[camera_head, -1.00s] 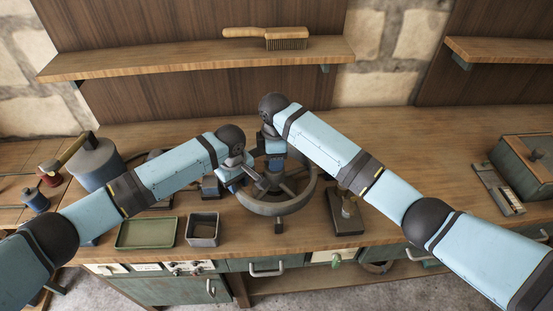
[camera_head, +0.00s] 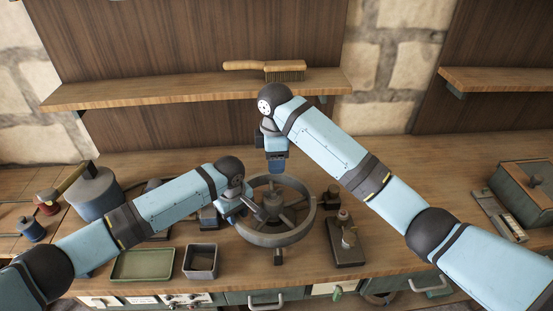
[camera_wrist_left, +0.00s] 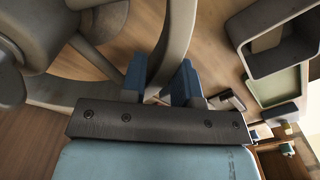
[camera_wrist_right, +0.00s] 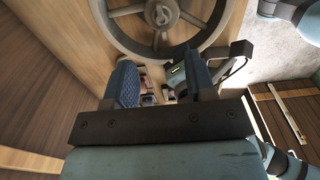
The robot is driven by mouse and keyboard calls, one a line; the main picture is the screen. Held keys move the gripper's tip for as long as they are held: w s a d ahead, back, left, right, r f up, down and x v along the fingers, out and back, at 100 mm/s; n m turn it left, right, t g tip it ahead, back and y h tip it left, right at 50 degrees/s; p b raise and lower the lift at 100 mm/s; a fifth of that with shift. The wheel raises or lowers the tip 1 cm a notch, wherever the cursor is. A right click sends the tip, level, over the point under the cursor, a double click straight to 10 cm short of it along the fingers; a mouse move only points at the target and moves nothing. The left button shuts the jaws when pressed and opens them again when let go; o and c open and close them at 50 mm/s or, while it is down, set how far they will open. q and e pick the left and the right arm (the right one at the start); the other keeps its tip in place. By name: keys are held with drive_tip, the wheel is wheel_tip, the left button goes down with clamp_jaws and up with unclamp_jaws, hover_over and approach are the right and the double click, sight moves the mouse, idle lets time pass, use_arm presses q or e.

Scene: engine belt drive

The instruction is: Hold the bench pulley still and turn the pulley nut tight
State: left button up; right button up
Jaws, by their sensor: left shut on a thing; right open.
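The bench pulley (camera_head: 275,239) is a dark grey spoked wheel lying flat on its stand on the workbench. My left gripper (camera_head: 248,208) reaches into its left side. My right gripper (camera_head: 277,168) is open and empty, above the far rim. In the right wrist view the pulley rim (camera_wrist_right: 120,38) lies ahead of the open fingers. The hub with the pulley nut (camera_wrist_right: 161,12) shows at the top edge of that view, apart from the fingers.
A green tray (camera_head: 143,278) and a grey square bin (camera_head: 201,274) sit front left. A dark-based fixture (camera_head: 345,254) stands close right of the pulley. A grey canister (camera_head: 98,195) is at left. A shelf with a brush (camera_head: 285,75) hangs behind.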

use_arm(q)
drive_tip(key=shift+w+a+f, duration=0.1)
drive_tip(key=shift+a, duration=0.25)
use_arm(e)
wheel_tip(320, 180, up, 12)
drive_tip(key=shift+d, duration=0.2)
use_arm(q)
drive_tip(key=o, duration=0.8)
drive_tip(key=shift+o, duration=0.4)
drive_tip(key=shift+a, duration=0.15)
drive_tip(key=shift+d+r, duration=0.2)
drive_tip(key=shift+d+r+p, duration=0.1)
drive_tip(key=shift+r+p, duration=0.2)
drive_tip(key=shift+p, duration=0.2)
wheel_tip(320, 180, up, 4)
drive_tip(key=p, duration=0.5)
drive_tip(key=shift+r, duration=0.15)
wheel_tip(320, 180, up, 2)
drive_tip(key=shift+p, duration=0.8)
use_arm(e)
wheel_tip(320, 180, up, 8)
drive_tip(key=shift+a+f, duration=0.2)
drive_tip(key=shift+f, duration=0.05)
